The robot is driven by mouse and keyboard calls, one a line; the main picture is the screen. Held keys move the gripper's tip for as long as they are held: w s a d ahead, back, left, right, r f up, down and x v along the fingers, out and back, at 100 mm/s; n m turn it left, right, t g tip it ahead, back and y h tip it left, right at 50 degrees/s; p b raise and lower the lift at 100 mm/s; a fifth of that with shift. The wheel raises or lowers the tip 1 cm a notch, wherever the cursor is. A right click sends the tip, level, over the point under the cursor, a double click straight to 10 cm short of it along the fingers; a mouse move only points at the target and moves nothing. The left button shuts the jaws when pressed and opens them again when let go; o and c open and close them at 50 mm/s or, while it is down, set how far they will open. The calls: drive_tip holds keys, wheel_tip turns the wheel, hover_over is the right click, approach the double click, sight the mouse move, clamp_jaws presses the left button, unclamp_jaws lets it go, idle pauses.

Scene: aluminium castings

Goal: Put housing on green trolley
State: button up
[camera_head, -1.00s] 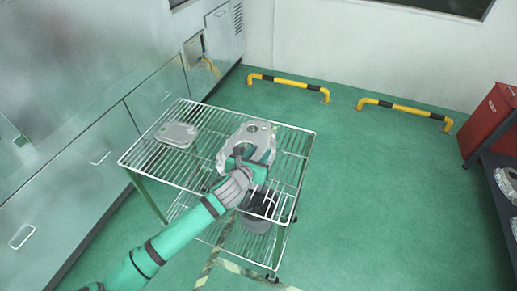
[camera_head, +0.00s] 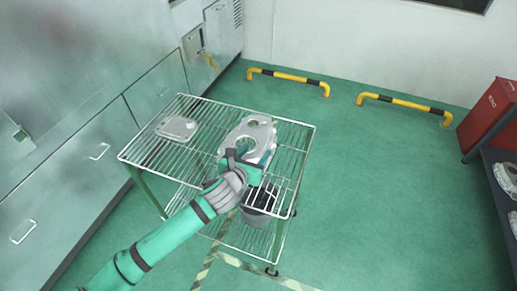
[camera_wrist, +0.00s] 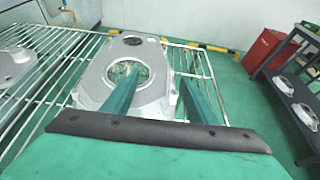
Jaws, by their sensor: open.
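The housing (camera_head: 262,131) is a grey aluminium casting with a large round opening. It lies on the wire top shelf of the green-legged trolley (camera_head: 300,150), near the shelf's right side. In the wrist view the housing (camera_wrist: 150,100) fills the middle. My gripper (camera_wrist: 159,74) is open. In that view its left finger crosses the housing's large opening and its right finger is beside the housing's right edge. I cannot tell whether the fingers touch it. In the head view my gripper (camera_head: 243,160) is at the housing's near side and hides part of it.
A flat grey casting (camera_head: 177,128) lies on the shelf's left part. A dark bin (camera_head: 258,205) stands on the lower shelf. Metal cabinets (camera_head: 75,130) line the left. Yellow-black floor barriers (camera_head: 290,77) stand behind. A dark rack (camera_head: 497,165) with castings is at right. Floor between is clear.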

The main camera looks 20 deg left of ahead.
drive_tip(key=v, duration=0.8)
drive_tip(key=w+d+r+n+t+h, duration=0.2)
drive_tip(key=w+d+r+h, duration=0.1)
drive_tip(key=d+r, duration=0.45)
drive_tip(key=w+d+r+n+t+h, duration=0.2)
drive_tip(key=w+d+r, duration=0.2)
drive_tip(key=d+r, duration=0.4)
drive_tip(key=s+d+r+n+t, duration=0.3)
drive_tip(key=d+r+n+t, duration=0.2)
drive_tip(key=d+r+n, duration=0.4)
drive_tip(key=s+f+n+g+y, duration=0.1)
drive_tip(key=s+f+n+y, duration=0.3)
drive_tip(key=s+f+n, duration=0.55)
drive_tip(key=s+f+n+g+y, duration=0.2)
drive_tip(key=s+f+n+y, duration=0.35)
drive_tip(key=f+n, duration=0.7)
drive_tip(key=s+a+f+g+h, duration=0.1)
drive_tip(key=s+f, duration=0.3)
drive_tip(key=s, duration=0.3)
drive_tip(key=s+a+f+n+g+h, duration=0.1)
drive_tip(key=s+f, duration=0.3)
drive_tip(key=s, duration=0.4)
drive_tip(key=s+a+f+g+h, duration=0.1)
drive_tip(key=s+f, duration=0.3)
drive_tip(key=s, duration=0.4)
drive_tip(key=shift+s+a+f+g+h, duration=0.25)
drive_tip(key=shift+a+g+h, duration=0.1)
drive_tip(key=shift+a+g, duration=0.3)
